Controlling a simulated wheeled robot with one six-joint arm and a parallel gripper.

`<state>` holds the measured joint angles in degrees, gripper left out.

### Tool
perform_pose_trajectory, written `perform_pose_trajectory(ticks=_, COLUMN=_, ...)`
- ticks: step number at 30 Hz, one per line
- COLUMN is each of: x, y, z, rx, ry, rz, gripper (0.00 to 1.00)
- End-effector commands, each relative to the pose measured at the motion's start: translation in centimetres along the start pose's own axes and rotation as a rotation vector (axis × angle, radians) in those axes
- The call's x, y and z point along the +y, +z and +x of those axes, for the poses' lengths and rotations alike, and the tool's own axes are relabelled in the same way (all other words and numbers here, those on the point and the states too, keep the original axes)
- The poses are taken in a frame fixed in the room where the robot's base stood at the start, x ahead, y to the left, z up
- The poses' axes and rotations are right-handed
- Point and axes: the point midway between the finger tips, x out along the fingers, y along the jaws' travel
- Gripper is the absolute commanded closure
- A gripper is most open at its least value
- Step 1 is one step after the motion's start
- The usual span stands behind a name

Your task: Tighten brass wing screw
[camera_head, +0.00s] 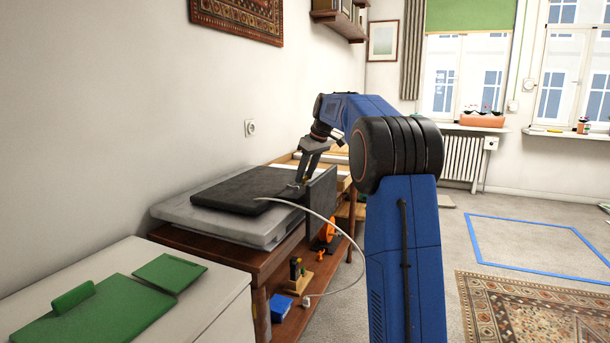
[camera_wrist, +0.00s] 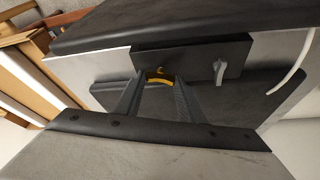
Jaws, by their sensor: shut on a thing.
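In the wrist view the brass wing screw (camera_wrist: 160,77) shows as a small yellow curved piece at the lower edge of a black block (camera_wrist: 192,60). My gripper (camera_wrist: 159,84) has its two grey fingers on either side of the screw and is shut on it; the fingertips hide part of it. A silver wing-shaped piece (camera_wrist: 219,72) sits on the same block, to the right of my fingers. In the head view my gripper (camera_head: 304,183) points down at the far end of a black slab (camera_head: 245,190); the screw cannot be made out there.
The slab lies on a grey case (camera_head: 195,216) on a wooden table (camera_head: 262,262). An upright dark panel (camera_head: 321,200) stands close right of my gripper. A white cable (camera_head: 325,218) arcs off the slab. A white cabinet with green boards (camera_head: 95,310) is at the near left.

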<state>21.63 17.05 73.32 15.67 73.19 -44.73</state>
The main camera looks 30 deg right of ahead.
Motion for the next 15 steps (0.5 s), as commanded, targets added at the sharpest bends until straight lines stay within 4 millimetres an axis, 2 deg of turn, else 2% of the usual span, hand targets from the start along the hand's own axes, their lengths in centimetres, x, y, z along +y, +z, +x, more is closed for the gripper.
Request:
perform_pose_trajectory(ticks=6, x=0.16, y=-0.02, z=0.01, rx=0.000, ry=-0.040, rz=-0.098, gripper=0.86)
perform_pose_trajectory(ticks=15, x=0.15, y=0.00, z=0.00, rx=-0.001, ry=-0.062, rz=-0.153, gripper=0.86)
